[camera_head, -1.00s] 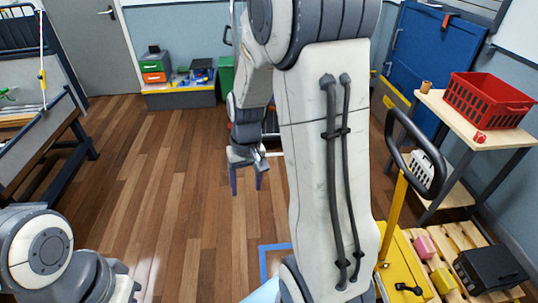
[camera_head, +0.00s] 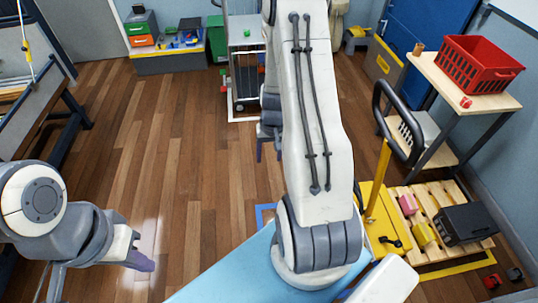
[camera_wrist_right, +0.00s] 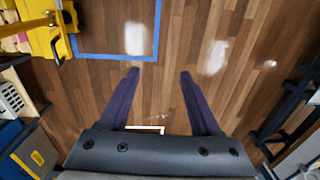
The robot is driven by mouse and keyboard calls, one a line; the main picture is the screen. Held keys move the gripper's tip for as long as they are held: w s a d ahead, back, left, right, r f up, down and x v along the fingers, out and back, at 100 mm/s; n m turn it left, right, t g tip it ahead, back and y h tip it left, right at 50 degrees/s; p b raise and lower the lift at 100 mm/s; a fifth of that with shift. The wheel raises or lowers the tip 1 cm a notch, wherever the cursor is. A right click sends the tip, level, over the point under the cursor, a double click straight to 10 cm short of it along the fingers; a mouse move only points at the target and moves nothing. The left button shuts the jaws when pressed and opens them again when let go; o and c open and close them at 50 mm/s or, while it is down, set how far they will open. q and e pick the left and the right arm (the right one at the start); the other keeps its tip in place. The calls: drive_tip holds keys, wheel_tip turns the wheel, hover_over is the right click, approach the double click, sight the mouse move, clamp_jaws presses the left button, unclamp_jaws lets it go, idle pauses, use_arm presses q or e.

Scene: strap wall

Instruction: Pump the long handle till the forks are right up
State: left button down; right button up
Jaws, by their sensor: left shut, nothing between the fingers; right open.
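The yellow pallet jack (camera_head: 374,205) stands at the right, its yellow shaft rising to a long black loop handle (camera_head: 402,125). A wooden pallet (camera_head: 432,203) lies right beside it; I cannot see the forks or their height. In the right wrist view part of the yellow jack (camera_wrist_right: 45,40) shows at the top left. My right gripper (camera_head: 268,150) is open and empty above bare floor, left of the handle and well apart from it. Its two dark fingers (camera_wrist_right: 159,74) are spread. My left gripper (camera_head: 142,262) is shut and empty at the lower left, far from the jack.
A wooden side table (camera_head: 440,85) with a red crate (camera_head: 480,65) stands behind the handle. Pink and yellow blocks and a black case (camera_head: 466,224) rest on the pallet. A trolley (camera_head: 245,75) stands at the back. The floor at centre left is clear.

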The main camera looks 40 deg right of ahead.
drive_tip(key=shift+f, duration=0.5)
clamp_jaws()
idle(1.1)
unclamp_jaws()
wheel_tip(320, 180, up, 10)
drive_tip(key=b, duration=0.1)
drive_tip(key=shift+s+d+r, duration=0.15)
drive_tip(key=shift+d+r, duration=0.05)
drive_tip(key=shift+r, duration=0.05)
